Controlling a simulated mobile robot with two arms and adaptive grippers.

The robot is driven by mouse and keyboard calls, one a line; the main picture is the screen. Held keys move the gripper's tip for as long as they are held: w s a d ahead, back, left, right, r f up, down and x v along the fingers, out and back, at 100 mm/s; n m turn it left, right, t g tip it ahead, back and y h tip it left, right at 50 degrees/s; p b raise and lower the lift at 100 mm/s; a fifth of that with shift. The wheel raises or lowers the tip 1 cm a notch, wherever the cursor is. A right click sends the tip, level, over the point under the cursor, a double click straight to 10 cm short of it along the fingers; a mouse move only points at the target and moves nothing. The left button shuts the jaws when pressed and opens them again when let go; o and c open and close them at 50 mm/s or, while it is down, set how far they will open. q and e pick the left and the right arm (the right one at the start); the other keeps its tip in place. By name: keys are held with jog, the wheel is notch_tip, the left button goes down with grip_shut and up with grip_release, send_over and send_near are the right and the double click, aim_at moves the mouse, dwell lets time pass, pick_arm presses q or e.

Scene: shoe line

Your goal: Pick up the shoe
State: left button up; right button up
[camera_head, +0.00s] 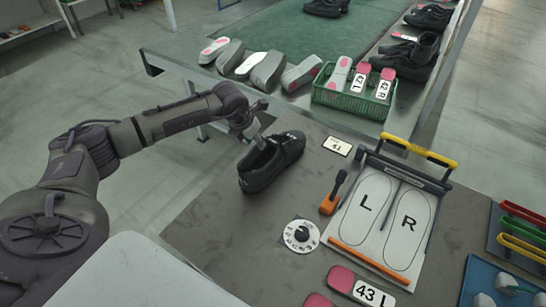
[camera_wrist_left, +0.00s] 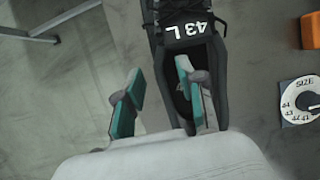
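A black shoe (camera_head: 277,167) stands on the dark table near its far-left edge. In the left wrist view the shoe (camera_wrist_left: 192,55) shows a "43 L" label on its tongue. My left gripper (camera_head: 257,142) is over the shoe's opening. In the left wrist view the gripper (camera_wrist_left: 157,95) is open, with two teal-padded fingers apart. One finger is over or in the opening and the other is outside the shoe's left side, so the near side wall lies between them. I see a gap beside the outer finger. My right gripper is in no view.
Right of the shoe are a size dial (camera_head: 300,236), an orange-based tool (camera_head: 331,195) and an L/R board (camera_head: 383,217) with a yellow handle. A sole labelled 43 L (camera_head: 366,291) lies in front. Behind are a green crate (camera_head: 345,101) and loose soles (camera_head: 266,71).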

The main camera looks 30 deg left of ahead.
aim_at(259, 157)
pick_arm(q)
jog(key=shift+a+p+x, duration=0.15)
jog(key=shift+p+x, duration=0.2)
jog(key=shift+x, duration=1.35)
jog(key=shift+a+p+x, duration=0.15)
jog(key=shift+p+x, duration=0.15)
jog(key=shift+x, duration=1.45)
grip_shut()
jog(key=shift+r, duration=0.1)
